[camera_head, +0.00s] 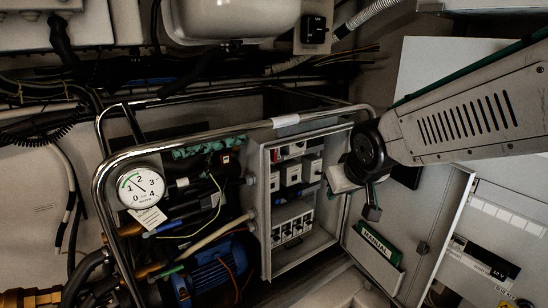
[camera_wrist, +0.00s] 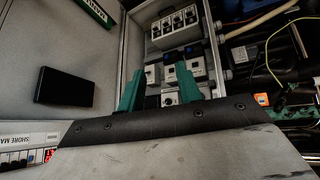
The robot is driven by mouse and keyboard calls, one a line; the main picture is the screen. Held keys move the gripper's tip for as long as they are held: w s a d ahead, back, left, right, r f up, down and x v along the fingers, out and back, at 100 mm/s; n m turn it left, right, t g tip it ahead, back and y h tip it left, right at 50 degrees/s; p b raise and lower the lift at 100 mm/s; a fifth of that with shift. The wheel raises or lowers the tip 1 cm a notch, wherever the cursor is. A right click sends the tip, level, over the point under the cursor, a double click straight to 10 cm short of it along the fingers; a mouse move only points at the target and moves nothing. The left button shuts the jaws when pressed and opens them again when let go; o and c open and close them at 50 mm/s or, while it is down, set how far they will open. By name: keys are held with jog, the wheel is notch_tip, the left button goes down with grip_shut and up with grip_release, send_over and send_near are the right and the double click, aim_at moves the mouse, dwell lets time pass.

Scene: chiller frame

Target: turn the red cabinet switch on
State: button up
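The open grey cabinet (camera_head: 266,215) stands at the centre of the head view, with rows of switches (camera_head: 291,173) inside. A small red patch (camera_head: 275,156) shows at its upper left, perhaps the red switch; its position is unclear. In the wrist view the switches (camera_wrist: 171,73) lie beyond my fingers, with no clear red switch; my right finger and the gripper body hide part of the lower row. My gripper (camera_wrist: 160,72) is open and empty, its two green fingers apart. In the head view my gripper (camera_head: 358,198) is just right of the cabinet opening, seemingly touching nothing.
The cabinet door (camera_head: 374,258) hangs open at right, with a manual (camera_head: 377,243) in its pocket. A bent metal rail (camera_head: 215,133) runs above and left of the cabinet. A gauge (camera_head: 140,188), cables and a blue motor (camera_head: 212,278) crowd the left.

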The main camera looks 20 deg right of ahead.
jog(key=w+f+n+t+y, duration=0.15)
jog(key=w+t, duration=0.35)
jog(key=w, duration=0.9)
jog(key=n+t+y, duration=0.2)
jog(key=t+y, duration=0.3)
send_near(276, 155)
jog(key=x, duration=0.8)
jog(key=shift+w, duration=0.15)
grip_shut()
